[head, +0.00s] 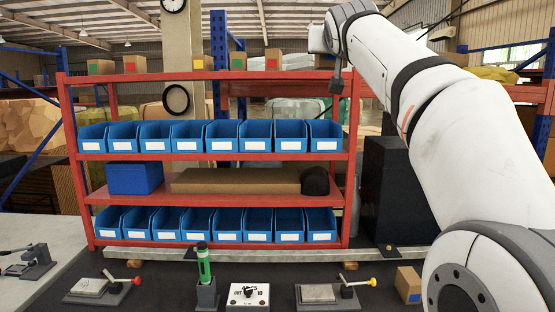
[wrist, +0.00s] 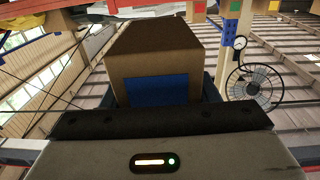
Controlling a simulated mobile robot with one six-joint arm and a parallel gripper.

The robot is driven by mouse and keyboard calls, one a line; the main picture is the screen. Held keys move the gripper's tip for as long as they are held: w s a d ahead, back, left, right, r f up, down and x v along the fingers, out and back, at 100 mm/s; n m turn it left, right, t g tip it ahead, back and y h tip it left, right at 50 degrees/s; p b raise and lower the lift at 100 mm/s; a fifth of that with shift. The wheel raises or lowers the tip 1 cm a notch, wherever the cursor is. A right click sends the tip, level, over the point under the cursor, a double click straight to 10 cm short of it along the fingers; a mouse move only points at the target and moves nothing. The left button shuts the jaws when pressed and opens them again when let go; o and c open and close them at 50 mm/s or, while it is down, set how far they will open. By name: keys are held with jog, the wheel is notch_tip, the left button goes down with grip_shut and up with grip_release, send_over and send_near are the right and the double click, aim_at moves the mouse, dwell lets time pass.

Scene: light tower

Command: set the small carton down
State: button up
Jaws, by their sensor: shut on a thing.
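A small brown carton (wrist: 165,45) with a blue label fills the upper middle of the wrist view. My gripper (wrist: 160,92) is shut on it, with its dark fingers along both sides. In the head view my gripper (head: 338,82) is at the upper right end of the red rack, near the top shelf's height. The held carton cannot be made out clearly there. What lies beneath it is hidden in the wrist view.
The red rack (head: 210,200) holds blue bins (head: 222,136). Another carton (head: 408,283) sits on the dark bench at the right, near a yellow-knobbed lever fixture (head: 320,293). A green tool (head: 204,264) stands upright.

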jog(key=w+a+f+n+y, duration=0.1)
jog(key=w+f, duration=0.5)
jog(key=f, duration=0.4)
jog(key=w+a+f+y, duration=0.1)
jog(key=w+f, duration=0.4)
jog(key=f, duration=0.5)
jog(key=w+a+f+n+y, duration=0.1)
jog(key=w+f, duration=0.5)
jog(key=f, duration=0.4)
notch_tip(320, 180, down, 19)
jog(key=s+d+f, duration=0.2)
jog(key=s+f, duration=0.3)
jog(key=f, duration=0.3)
jog(key=s+d+f+m+h, duration=0.1)
jog(key=s+f, duration=0.3)
jog(key=f, duration=0.4)
jog(key=s+d+f, duration=0.2)
jog(key=s+f, duration=0.3)
jog(key=f, duration=0.3)
jog(key=s+h, duration=0.1)
jog(key=s, duration=0.9)
jog(key=shift+s+d+f+m, duration=0.3)
jog(key=shift+s+d+f, duration=0.1)
jog(key=shift+d+f, duration=0.05)
